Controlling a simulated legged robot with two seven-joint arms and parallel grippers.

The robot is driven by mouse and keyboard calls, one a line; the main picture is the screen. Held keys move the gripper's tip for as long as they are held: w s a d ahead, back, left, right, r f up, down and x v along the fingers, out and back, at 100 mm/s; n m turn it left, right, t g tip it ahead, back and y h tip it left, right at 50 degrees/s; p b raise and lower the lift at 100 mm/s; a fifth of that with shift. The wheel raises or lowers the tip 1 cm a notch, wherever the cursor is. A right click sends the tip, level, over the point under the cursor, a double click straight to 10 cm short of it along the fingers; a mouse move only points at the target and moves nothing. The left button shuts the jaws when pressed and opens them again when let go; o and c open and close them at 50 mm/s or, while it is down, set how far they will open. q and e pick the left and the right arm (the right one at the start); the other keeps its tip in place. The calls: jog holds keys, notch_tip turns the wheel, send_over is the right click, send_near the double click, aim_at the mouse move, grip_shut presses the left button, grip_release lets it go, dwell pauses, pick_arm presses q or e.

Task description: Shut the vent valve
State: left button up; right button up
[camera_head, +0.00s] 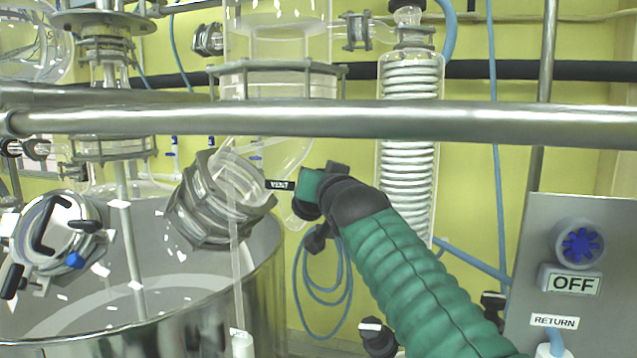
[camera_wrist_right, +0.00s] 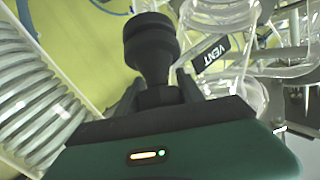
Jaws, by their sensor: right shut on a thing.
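The vent valve's black knob (camera_wrist_right: 152,45) stands up between the two dark fingers of my right gripper (camera_wrist_right: 158,90) in the wrist view. The fingers are shut around its narrow stem. A black VENT label (camera_wrist_right: 210,52) is beside the knob, and the label also shows in the head view (camera_head: 280,185). In the head view my right gripper (camera_head: 312,196) is just right of this label, at the end of my green arm. It hides most of the valve there, so I cannot tell the valve's position. My left gripper is not in view.
A horizontal metal rail (camera_head: 320,121) crosses in front, above my right gripper. A clamped glass joint (camera_head: 215,200) is close left. A coiled glass condenser (camera_head: 408,170) stands behind my arm. A grey panel (camera_head: 620,280) is at right, and a steel vessel (camera_head: 180,325) at lower left.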

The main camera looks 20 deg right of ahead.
jog(key=o, duration=1.4)
jog(key=shift+s+f+b, duration=0.1)
jog(key=shift+s+b, duration=0.35)
jog(key=s+a+b, duration=0.1)
jog(key=s+b, duration=0.5)
jog(key=s, duration=0.9)
jog(key=shift+s+a+r, duration=0.3)
jog(key=shift+r, duration=0.05)
